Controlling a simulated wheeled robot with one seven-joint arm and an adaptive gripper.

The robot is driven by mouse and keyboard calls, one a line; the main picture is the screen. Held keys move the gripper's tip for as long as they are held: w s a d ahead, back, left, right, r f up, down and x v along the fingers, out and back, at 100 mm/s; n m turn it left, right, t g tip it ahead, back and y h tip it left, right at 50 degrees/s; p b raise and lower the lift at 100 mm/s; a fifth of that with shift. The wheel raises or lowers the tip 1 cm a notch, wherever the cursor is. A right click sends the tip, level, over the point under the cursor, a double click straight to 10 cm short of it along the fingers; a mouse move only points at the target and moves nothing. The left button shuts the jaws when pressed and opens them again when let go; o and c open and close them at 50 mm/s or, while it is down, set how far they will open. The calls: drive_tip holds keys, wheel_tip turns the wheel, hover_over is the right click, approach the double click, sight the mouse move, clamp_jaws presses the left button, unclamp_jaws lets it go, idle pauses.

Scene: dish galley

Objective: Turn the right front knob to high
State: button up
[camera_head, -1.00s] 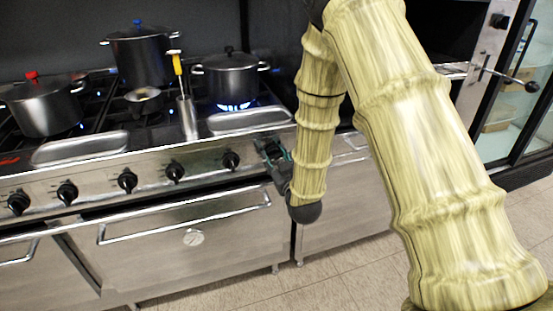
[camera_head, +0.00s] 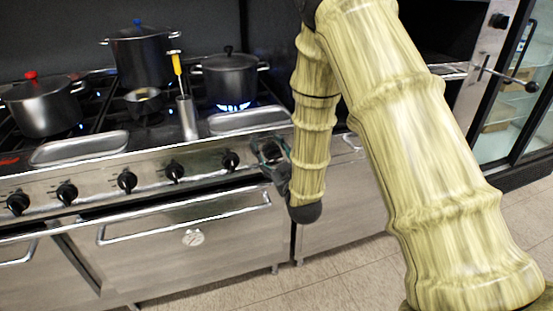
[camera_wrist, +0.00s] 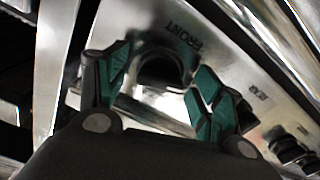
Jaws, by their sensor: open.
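In the wrist view, a dark knob (camera_wrist: 163,68) sits between my fingertips, beside a "FRONT" label on the steel panel. My gripper (camera_wrist: 158,82) is open, with one teal-padded finger on each side of the knob. I cannot tell whether the fingers touch it or where it points. In the head view, my gripper (camera_head: 271,150) is at the right end of the stove's knob panel (camera_head: 100,172) and hides the knob there. The nearest visible knob (camera_head: 230,160) is just to its left.
Another knob (camera_wrist: 285,146) shows at lower right in the wrist view. A pot (camera_head: 228,78) stands over a lit blue burner above the panel. A steel canister (camera_head: 187,118) holds a yellow-handled tool. The oven handle (camera_head: 185,218) juts out below the knobs.

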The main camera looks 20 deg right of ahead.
drive_tip(key=shift+s, duration=0.1)
drive_tip(key=s, duration=1.1)
drive_tip(key=shift+s+d, duration=0.25)
drive_tip(key=shift+s, duration=0.15)
drive_tip(key=shift+f, duration=0.1)
